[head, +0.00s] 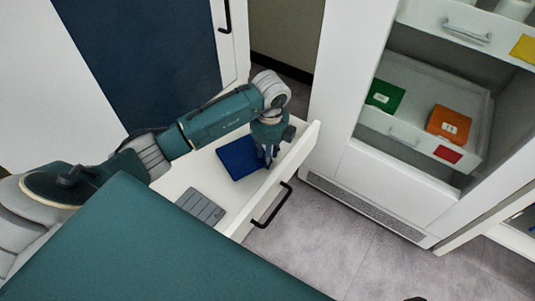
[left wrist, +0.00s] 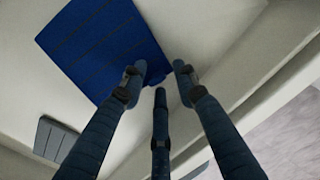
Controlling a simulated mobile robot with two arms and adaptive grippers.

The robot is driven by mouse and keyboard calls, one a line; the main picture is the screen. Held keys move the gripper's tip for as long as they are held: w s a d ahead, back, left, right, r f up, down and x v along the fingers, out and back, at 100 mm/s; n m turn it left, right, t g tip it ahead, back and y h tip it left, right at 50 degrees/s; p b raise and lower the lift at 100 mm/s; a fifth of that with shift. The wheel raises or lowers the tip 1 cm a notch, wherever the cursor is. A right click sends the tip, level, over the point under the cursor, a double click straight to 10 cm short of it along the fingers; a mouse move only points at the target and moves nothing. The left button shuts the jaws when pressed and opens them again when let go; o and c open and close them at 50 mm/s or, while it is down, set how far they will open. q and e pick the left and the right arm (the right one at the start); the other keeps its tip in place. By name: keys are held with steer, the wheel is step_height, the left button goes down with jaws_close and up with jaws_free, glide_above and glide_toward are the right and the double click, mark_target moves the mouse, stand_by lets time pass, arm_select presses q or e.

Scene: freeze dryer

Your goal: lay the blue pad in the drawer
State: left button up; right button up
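The blue pad (head: 238,157) lies in the open white drawer (head: 296,150), towards its far end. In the left wrist view the blue pad (left wrist: 103,45) looks flat on the drawer floor. My left gripper (head: 269,158) points down into the drawer, at the right edge of the pad. In the left wrist view my left gripper (left wrist: 159,78) has its fingertips apart, by the pad's near corner, with nothing visibly gripped. Whether a fingertip touches the pad, I cannot tell. My right gripper is not in view.
A grey ribbed pad (head: 200,207) lies nearer in the same drawer. The drawer's front has a black handle (head: 271,205). At right, an open white cabinet has a drawer with a green pad (head: 385,95), an orange pad (head: 449,124) and a red label (head: 447,154). Grey floor (head: 330,220) lies between.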

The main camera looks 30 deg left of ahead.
arm_select(q)
step_height(320, 180, up, 6)
steer(key=shift+d+f+p, duration=0.1)
steer(key=shift+f+p, duration=0.05)
steer(key=shift+p, duration=0.7)
step_height(320, 180, up, 7)
steer(key=p, duration=0.1)
steer(key=shift+s+d+f, duration=0.2)
steer(key=shift+s+d, duration=0.05)
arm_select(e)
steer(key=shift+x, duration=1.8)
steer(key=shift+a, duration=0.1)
